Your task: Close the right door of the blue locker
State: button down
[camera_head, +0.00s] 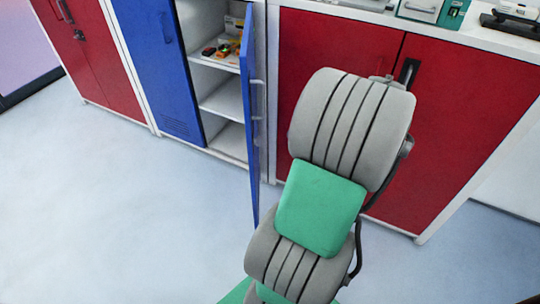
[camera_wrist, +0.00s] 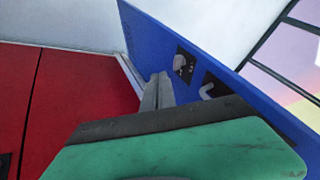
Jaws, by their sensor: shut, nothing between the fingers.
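The blue locker (camera_head: 166,62) stands at the upper left in the head view. Its left door is shut. Its right door (camera_head: 249,90) stands open, swung out into the room and seen nearly edge-on, with a pale handle (camera_head: 257,101) on its right face. In the wrist view the door (camera_wrist: 150,40) is a blue panel running diagonally, with dark patches on it. My gripper (camera_wrist: 158,90) is shut and empty, in front of the door's face; I cannot tell whether it touches.
Small colourful items (camera_head: 222,48) lie on a shelf inside the locker. Red cabinets stand on both sides; the right one (camera_head: 340,52) is close behind my arm. Devices (camera_head: 432,10) stand on its white top. The pale floor (camera_head: 110,200) at the left is clear.

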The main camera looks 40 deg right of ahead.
aim_at(259, 139)
jog(key=w+a+r+b+x, duration=0.1)
jog(key=b+x, duration=0.1)
jog(key=x, duration=0.9)
jog(key=shift+w+a, duration=0.2)
jog(key=shift+a, duration=0.15)
jog(key=shift+f, duration=0.1)
